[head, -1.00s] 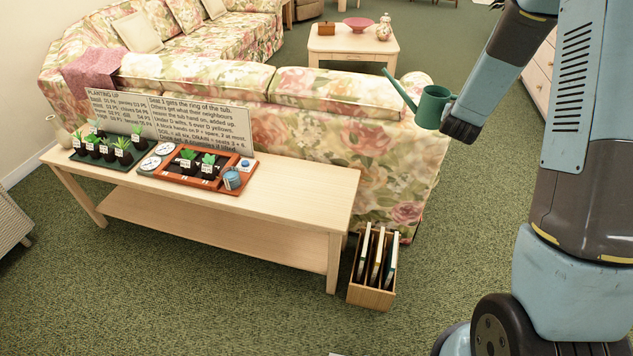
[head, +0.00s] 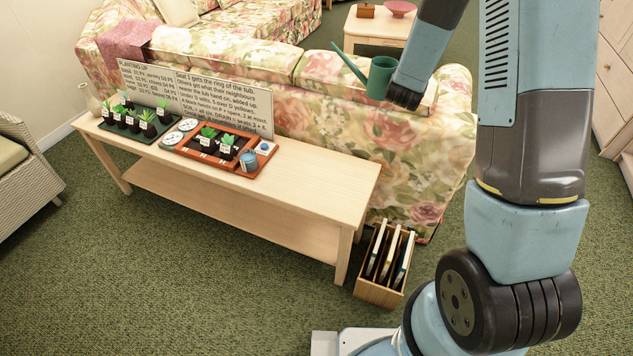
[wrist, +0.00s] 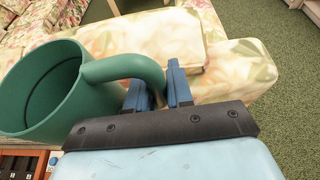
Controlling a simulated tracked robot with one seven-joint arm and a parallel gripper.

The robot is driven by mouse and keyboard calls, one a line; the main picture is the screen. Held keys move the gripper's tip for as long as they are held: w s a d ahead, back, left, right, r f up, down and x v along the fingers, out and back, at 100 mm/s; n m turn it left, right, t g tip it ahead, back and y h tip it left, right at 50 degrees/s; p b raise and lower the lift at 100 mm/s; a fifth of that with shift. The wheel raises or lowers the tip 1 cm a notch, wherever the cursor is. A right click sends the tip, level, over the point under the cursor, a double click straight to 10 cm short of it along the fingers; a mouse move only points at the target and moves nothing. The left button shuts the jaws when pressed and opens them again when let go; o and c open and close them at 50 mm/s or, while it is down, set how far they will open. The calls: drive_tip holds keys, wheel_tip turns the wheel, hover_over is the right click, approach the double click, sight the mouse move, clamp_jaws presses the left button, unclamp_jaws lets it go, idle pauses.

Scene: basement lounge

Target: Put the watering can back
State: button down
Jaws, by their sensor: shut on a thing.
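The green watering can (head: 381,77) is up in the air in front of the floral sofa back, with its long spout pointing up and left. My gripper (head: 406,92) is at its right side, shut on the can's handle. In the wrist view the can (wrist: 60,95) fills the left side, and its curved handle runs to between the two blue fingers of my gripper (wrist: 158,88). The can's open top shows a dark inside; whether it holds water cannot be told.

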drive_tip(key=s+a+f, duration=0.7)
drive_tip(key=a+f, duration=0.3)
drive_tip(key=a, duration=0.3)
drive_tip(key=s+a+f, duration=0.4)
drive_tip(key=s+f, duration=0.1)
drive_tip(key=s, duration=0.2)
drive_tip(key=s+a+f, duration=0.3)
drive_tip(key=s+f, duration=0.2)
drive_tip(key=s, duration=0.3)
drive_tip(key=shift+h, duration=0.3)
drive_tip(key=w+d+f, duration=0.1)
drive_tip(key=w+f, duration=0.1)
drive_tip(key=w, duration=0.2)
drive_tip(key=w+f, duration=0.3)
drive_tip(key=w, duration=0.1)
drive_tip(key=w+d+f, duration=0.1)
drive_tip(key=w+f, duration=0.2)
drive_tip(key=w, duration=0.1)
drive_tip(key=shift+w+d+f, duration=0.1)
drive_tip(key=shift+w+d, duration=0.1)
drive_tip(key=shift+d, duration=0.15)
drive_tip(key=shift+w+d+f, duration=0.1)
drive_tip(key=shift+w+f, duration=0.3)
drive_tip(key=shift+f, duration=0.1)
drive_tip(key=shift+w+f, duration=0.2)
drive_tip(key=shift+f, duration=1.6)
